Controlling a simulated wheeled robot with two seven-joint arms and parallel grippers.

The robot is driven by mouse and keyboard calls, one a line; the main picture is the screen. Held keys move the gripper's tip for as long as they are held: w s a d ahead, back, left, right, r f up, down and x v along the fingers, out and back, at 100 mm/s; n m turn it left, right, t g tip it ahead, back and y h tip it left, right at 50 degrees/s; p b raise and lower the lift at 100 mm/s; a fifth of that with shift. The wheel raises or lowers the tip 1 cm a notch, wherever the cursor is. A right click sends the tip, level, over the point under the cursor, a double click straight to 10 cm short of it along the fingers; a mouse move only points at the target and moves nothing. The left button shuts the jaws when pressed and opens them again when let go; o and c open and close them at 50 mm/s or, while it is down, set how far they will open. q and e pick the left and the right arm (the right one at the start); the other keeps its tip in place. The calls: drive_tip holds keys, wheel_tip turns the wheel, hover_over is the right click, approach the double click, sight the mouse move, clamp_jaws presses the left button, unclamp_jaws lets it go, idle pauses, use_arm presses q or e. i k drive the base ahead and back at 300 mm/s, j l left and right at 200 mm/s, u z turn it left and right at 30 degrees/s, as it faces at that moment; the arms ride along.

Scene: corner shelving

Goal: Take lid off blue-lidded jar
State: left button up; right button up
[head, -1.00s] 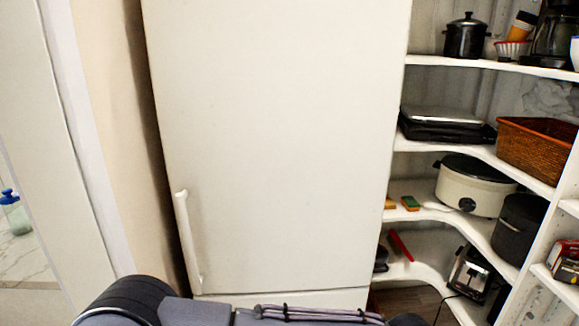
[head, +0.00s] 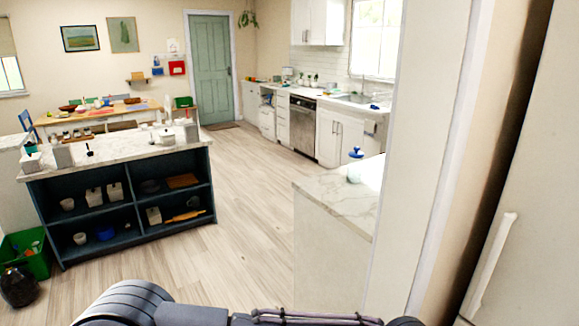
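A small jar with a blue lid (head: 356,153) stands on a marble-topped counter (head: 335,196) right of centre, beside a white wall end. The lid sits on top of the jar. The jar's pale, clear-looking body (head: 354,173) is partly lost against the bright counter. Neither of my grippers is in view; only a dark part of my own arm shows along the bottom edge, well apart from the jar.
A dark blue island (head: 130,222) with open shelves stands at the left, with a green bin (head: 28,255) beside it. The wooden floor (head: 240,195) between island and counter is clear. A white fridge (head: 535,200) is close at the right.

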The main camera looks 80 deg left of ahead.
sight(356, 154)
drive_tip(key=u, duration=2.45)
drive_tip(key=k+l+z, duration=0.1)
drive_tip(key=k+z, duration=0.2)
drive_tip(key=k, duration=0.35)
drive_tip(key=z, duration=2.6)
drive_tip(key=k+j+z, duration=0.1)
drive_tip(key=j, duration=0.35)
drive_tip(key=k+j+z, duration=0.15)
drive_tip(key=j, duration=0.3)
drive_tip(key=k+j+z, duration=0.1)
drive_tip(key=j, duration=0.35)
drive_tip(key=k+j+z, duration=0.15)
drive_tip(key=j, duration=0.25)
drive_tip(key=k+j+z, duration=0.1)
drive_tip(key=k+j, duration=0.2)
drive_tip(key=k+j+z, duration=0.1)
drive_tip(key=j, duration=0.35)
drive_tip(key=k, duration=0.1)
